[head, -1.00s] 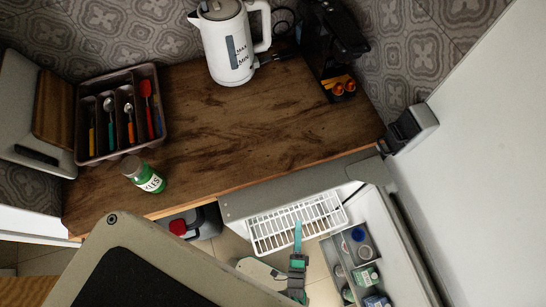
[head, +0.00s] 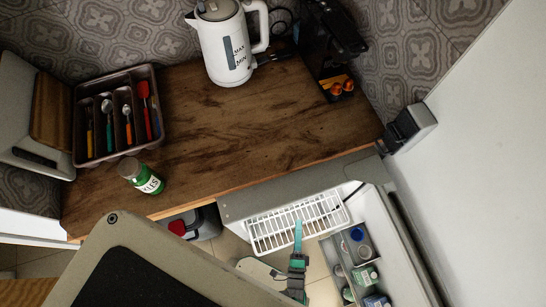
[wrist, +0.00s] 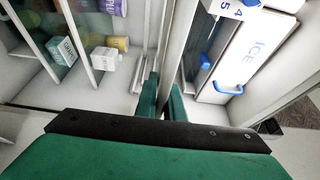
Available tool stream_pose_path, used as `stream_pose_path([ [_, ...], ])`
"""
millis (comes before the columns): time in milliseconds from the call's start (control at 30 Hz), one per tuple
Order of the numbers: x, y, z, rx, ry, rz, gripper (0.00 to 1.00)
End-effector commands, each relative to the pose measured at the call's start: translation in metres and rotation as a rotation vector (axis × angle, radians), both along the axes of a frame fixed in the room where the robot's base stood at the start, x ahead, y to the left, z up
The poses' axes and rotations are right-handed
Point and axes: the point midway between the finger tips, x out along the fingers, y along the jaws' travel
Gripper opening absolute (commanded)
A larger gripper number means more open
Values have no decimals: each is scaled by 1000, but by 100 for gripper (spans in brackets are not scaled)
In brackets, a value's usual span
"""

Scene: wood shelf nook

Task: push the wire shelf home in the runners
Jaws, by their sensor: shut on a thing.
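The wire shelf (head: 272,233) is a white grid in the open fridge at the lower middle of the head view. It lies below the grey top edge of the cabinet. My gripper (head: 298,226) reaches up from below, and its teal fingers overlap the near side and middle of the shelf. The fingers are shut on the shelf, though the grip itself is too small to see. In the wrist view, the green fingers (wrist: 163,100) show close together; I cannot make out the shelf there. The runners are hidden in both views.
The open door with its bins (head: 362,262) of jars and boxes stands close right of my gripper. A white ICE box (wrist: 252,60) shows in the wrist view. The wooden counter (head: 260,130) above holds a kettle (head: 228,45), cutlery tray (head: 160,105) and green jar (head: 140,174).

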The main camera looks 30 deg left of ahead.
Motion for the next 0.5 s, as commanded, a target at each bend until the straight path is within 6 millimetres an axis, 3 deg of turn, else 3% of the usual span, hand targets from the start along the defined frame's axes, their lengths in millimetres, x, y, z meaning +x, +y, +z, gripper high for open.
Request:
stream_pose_path([
  [500, 15, 14, 1, 1, -3, -3, 0],
])
